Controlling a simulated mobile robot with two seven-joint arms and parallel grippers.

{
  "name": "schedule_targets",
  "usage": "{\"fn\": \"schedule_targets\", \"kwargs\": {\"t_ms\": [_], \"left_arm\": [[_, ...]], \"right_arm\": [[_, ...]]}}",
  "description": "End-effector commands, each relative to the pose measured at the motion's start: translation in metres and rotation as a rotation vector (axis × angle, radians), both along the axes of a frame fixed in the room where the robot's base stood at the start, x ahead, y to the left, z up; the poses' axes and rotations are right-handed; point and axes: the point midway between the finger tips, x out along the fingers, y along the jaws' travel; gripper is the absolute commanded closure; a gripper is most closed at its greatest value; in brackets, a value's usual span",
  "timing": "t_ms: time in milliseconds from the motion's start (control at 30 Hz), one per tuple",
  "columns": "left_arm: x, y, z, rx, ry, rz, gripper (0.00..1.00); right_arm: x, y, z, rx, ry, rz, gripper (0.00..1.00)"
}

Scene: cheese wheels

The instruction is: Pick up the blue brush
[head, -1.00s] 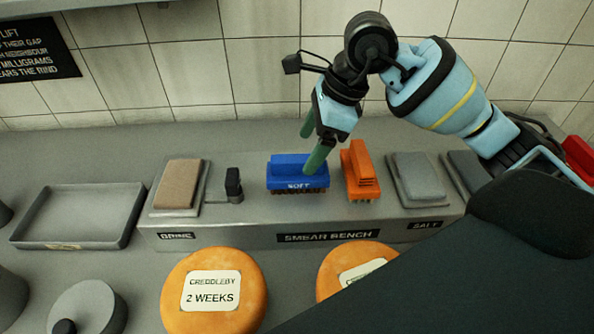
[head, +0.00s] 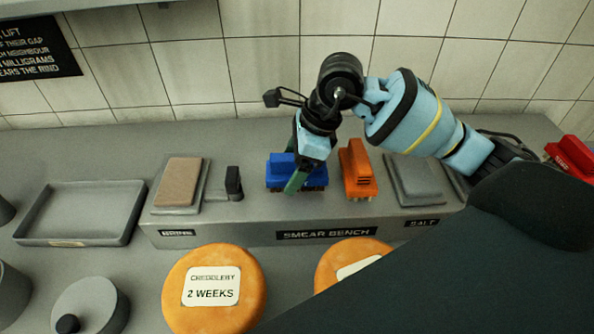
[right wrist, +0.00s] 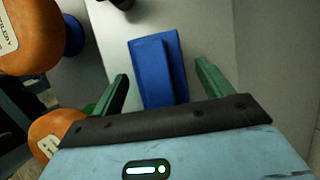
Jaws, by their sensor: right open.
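The blue brush (head: 279,172) stands on the smear bench, bristles down, left of the orange brush. My right gripper (head: 295,178) is low over it, pointing down, with one green finger in front of the brush and partly hiding it. The far finger is mostly hidden in the head view. In the right wrist view the two green fingers (right wrist: 163,84) are open, and the blue brush (right wrist: 152,72) lies between their lines with gaps on both sides. My left gripper is not in view.
The orange brush (head: 357,172) stands close to the right. A small black object (head: 233,182) and a brown pad (head: 182,182) are to the left, a grey pad (head: 416,178) further right. Orange cheese wheels (head: 213,315) stand in front of the bench (head: 260,235).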

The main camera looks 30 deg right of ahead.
Motion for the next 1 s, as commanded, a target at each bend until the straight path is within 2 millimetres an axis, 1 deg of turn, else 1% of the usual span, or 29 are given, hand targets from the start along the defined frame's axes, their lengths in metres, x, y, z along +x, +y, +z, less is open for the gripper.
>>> {"fn": "schedule_targets", "kwargs": {"t_ms": [767,867,1000], "left_arm": [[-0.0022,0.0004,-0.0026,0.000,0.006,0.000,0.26],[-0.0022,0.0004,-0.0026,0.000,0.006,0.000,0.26],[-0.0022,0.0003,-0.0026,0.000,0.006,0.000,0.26]], "right_arm": [[-0.0002,-0.0001,-0.0047,0.000,0.000,0.000,0.22],[-0.0002,-0.0001,-0.0047,0.000,0.000,0.000,0.32],[-0.0002,-0.0001,-0.0047,0.000,0.000,0.000,0.51]]}}
